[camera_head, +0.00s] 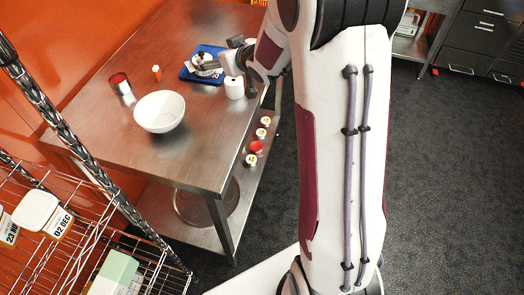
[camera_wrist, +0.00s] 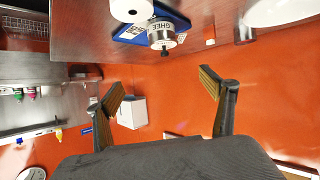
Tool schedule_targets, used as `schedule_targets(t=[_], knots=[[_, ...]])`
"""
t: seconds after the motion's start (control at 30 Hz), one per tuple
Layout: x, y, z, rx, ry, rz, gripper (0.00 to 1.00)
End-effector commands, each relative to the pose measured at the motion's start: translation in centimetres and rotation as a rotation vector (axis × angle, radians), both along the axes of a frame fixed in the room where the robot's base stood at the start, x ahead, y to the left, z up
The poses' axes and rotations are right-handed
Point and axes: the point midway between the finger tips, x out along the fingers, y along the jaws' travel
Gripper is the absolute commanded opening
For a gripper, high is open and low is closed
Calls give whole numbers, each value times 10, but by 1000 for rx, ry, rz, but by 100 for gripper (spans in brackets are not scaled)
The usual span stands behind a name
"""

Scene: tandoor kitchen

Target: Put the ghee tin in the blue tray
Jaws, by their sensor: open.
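The ghee tin (camera_wrist: 162,33) is a pale cylinder with a GHEE label and a dark knob on its end. In the wrist view it overlaps the blue tray (camera_wrist: 132,34) and appears to stand in it. In the head view the blue tray (camera_head: 189,73) lies at the far right part of the steel table, with the tin (camera_head: 205,60) partly hidden there. My gripper (camera_wrist: 163,92) is open, its two fingers wide apart with nothing between them. The tin is apart from both fingers.
A white cylinder (camera_head: 234,88) stands near the table edge beside the tray. A white bowl (camera_head: 160,112), a red-lidded jar (camera_head: 121,84) and a small orange bottle (camera_head: 157,72) share the table (camera_head: 190,150). Several small tins sit on the lower shelf. A wire rack (camera_head: 75,245) stands front left.

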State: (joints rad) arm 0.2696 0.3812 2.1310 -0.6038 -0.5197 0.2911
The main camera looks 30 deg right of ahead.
Motion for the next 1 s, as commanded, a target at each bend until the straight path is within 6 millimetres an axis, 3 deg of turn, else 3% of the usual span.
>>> schedule_targets(t=[0.1,0.4,1.0], knots=[[-15,0,20,-26,24,-33,82],[-63,2,55,-66,103,-111,82],[-189,24,94,-63,287,-206,82]])
